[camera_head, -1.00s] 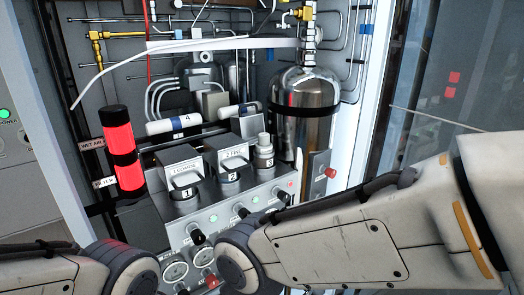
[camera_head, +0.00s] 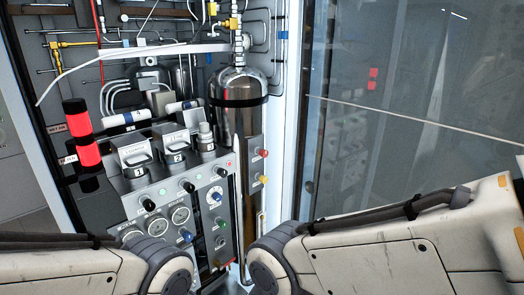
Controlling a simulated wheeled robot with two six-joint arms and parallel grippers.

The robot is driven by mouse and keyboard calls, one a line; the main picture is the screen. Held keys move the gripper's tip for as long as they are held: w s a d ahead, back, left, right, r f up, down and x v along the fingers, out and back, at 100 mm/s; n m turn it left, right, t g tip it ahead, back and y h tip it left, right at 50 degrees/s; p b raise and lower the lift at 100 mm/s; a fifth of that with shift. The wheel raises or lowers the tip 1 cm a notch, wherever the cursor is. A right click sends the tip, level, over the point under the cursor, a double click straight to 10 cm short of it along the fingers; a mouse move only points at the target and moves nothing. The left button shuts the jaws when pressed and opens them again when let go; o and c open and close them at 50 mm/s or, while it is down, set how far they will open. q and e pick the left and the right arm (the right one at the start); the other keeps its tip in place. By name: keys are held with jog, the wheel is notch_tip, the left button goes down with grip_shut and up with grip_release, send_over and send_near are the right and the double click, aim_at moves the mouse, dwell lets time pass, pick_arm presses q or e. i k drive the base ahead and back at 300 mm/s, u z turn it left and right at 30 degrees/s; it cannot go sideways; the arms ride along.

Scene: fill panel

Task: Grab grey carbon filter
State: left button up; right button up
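No part is clearly labelled as a carbon filter. A small grey, stepped cylinder (camera_head: 205,138) stands upright at the right end of the panel's top ledge, and I cannot tell whether it is the filter. To its left are two box-shaped grey units numbered 1 (camera_head: 136,158) and 2 (camera_head: 174,150). A red and black cylinder (camera_head: 83,140) stands upright on the left. Links of my left and right arms show at the bottom of the view. Both my grippers are out of view, so what they hold is hidden.
A sloped grey control panel (camera_head: 203,183) carries knobs and gauges. A large shiny metal tank (camera_head: 236,108) stands behind it. White cylinders with blue bands (camera_head: 126,118) lie behind the numbered units. A white cabinet edge (camera_head: 290,110) and a glass pane (camera_head: 400,130) bound the right side.

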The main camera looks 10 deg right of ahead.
aim_at(204, 133)
jog(key=u, duration=0.05)
jog(key=k, duration=0.4)
jog(key=z, duration=0.9)
jog(key=i, duration=1.55)
jog(key=u, duration=0.8)
